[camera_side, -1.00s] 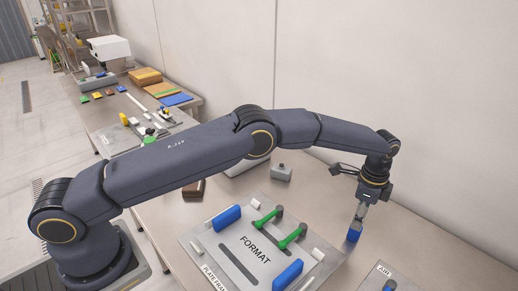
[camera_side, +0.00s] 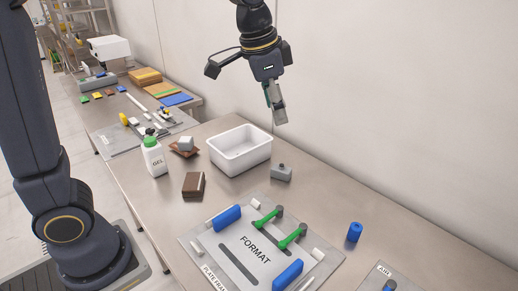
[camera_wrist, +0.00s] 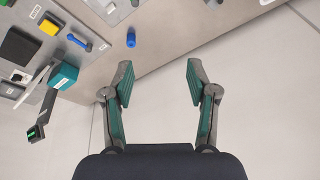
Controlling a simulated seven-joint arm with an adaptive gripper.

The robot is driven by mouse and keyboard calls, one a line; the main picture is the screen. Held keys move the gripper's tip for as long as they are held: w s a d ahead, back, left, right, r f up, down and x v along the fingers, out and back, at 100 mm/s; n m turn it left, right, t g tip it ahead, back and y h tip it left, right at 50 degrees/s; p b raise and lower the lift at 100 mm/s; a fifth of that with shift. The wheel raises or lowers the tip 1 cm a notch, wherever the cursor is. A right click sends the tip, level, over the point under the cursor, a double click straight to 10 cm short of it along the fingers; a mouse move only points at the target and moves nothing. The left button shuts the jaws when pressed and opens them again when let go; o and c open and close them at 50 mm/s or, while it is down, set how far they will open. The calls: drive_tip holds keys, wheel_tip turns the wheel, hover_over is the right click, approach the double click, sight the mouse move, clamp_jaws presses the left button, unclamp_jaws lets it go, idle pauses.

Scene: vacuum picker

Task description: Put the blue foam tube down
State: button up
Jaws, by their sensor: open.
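The blue foam tube (camera_side: 354,232) stands upright on the steel table, to the right of the FORMAT plate. It also shows in the wrist view (camera_wrist: 131,39), small and near the top, apart from the fingers. My gripper (camera_side: 279,112) is raised high above the table, up and left of the tube in the side view. In the wrist view my gripper (camera_wrist: 158,82) is open, with nothing between its green-padded fingers.
The FORMAT plate (camera_side: 222,254) carries blue blocks and green clamps. A white bin (camera_side: 240,159), a GEL bottle (camera_side: 154,159), a brown block (camera_side: 193,185) and a grey block (camera_side: 281,173) stand behind it. Bare table lies around the tube.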

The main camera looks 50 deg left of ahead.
drive_tip(key=s+a+f+n+t, duration=0.1)
drive_tip(key=s+a+f+n, duration=0.1)
drive_tip(key=s, duration=0.7)
drive_tip(key=s+a+f+n+t, duration=0.1)
drive_tip(key=s+a+n, duration=0.3)
drive_tip(key=s, duration=0.6)
drive_tip(key=shift+s+a+f+y, duration=0.2)
drive_tip(key=shift+a+f+y, duration=0.1)
drive_tip(key=shift+a+f, duration=0.3)
